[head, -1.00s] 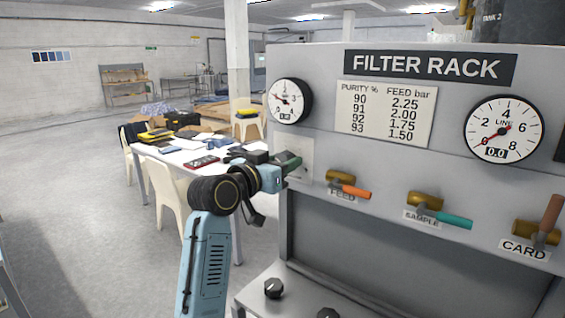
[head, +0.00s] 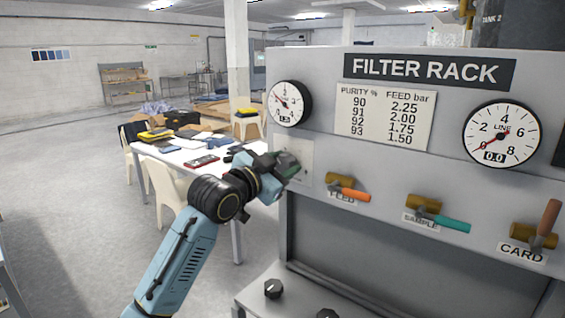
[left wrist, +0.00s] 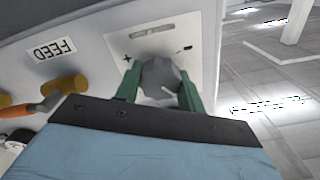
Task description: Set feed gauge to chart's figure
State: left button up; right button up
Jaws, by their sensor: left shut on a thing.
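My left gripper (head: 285,168) is at the rack's left end, below the feed gauge (head: 289,103). In the left wrist view its green fingers (left wrist: 158,92) are shut on a grey faceted knob (left wrist: 161,78) on a pale plate marked plus and minus. The feed gauge has a white dial with a red needle pointing to the upper left; its small digital readout is too blurred to read surely. The chart (head: 385,116) pairs purity 90, 91, 92, 93 with feed bar 2.25, 2.00, 1.75, 1.50. My right gripper is not in view.
The LINE gauge (head: 501,133) reads 0.0. Valve levers labelled FEED (head: 348,188), SAMPLE (head: 437,213) and CARD (head: 540,232) stick out right of the knob. Black knobs (head: 273,288) sit on the lower ledge. A cluttered table (head: 175,157) with chairs stands behind my arm.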

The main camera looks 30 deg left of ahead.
pick_arm(q)
jog(key=shift+m+p, duration=0.35)
jog(key=shift+m, duration=0.75)
jog(key=o, duration=1)
jog(key=shift+s, duration=0.1)
jog(key=shift+s+a+b, duration=0.15)
jog(key=shift+s+b, duration=0.45)
jog(key=shift+s, duration=1.6)
jog(key=shift+s+a+b, duration=0.2)
jog(key=shift+s+b, duration=0.45)
jog(key=shift+s, duration=1.55)
jog(key=shift+s+a+b, duration=0.15)
jog(key=shift+s+b, duration=0.45)
jog(key=shift+s, duration=1.6)
